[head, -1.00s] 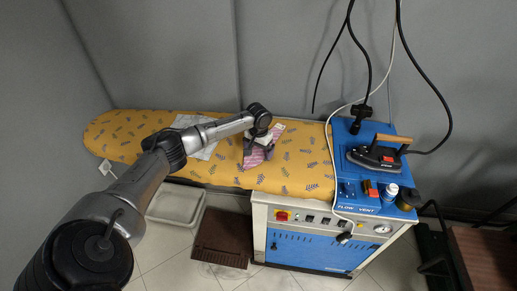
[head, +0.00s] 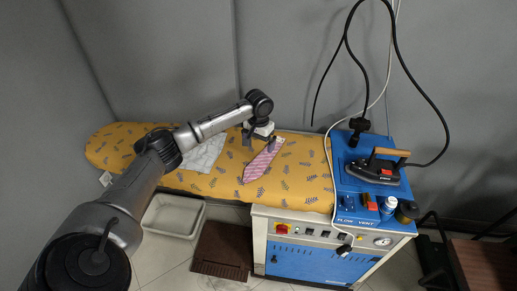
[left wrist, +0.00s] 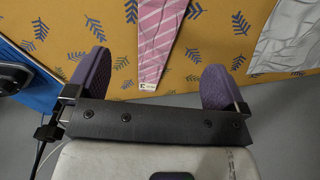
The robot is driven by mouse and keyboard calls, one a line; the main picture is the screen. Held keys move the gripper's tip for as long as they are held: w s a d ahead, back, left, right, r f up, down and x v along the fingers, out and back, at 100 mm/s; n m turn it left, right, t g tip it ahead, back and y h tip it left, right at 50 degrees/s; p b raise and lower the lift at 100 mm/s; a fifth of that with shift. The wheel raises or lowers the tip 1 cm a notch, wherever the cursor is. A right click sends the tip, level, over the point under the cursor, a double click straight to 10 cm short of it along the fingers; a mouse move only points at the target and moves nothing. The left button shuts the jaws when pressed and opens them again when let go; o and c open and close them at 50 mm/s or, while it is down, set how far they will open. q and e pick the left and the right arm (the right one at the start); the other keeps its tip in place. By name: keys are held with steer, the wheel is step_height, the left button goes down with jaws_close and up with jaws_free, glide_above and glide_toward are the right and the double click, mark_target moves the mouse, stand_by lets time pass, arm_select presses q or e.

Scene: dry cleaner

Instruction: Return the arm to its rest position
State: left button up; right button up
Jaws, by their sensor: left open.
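My left arm reaches in from the lower left in the head view. My right gripper is not in view.
The ironing board (head: 305,178) also carries a pale cloth (head: 205,152), partly behind my arm. A blue steam station with an iron (head: 375,170) stands at the right, with cables hanging above. A white bin (head: 173,217) and a brown mat (head: 222,250) are on the floor.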

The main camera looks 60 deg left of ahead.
arm_select(q)
steer(key=shift+r, duration=0.65)
stand_by(0.9)
stand_by(0.8)
steer(key=shift+d, duration=0.1)
stand_by(0.4)
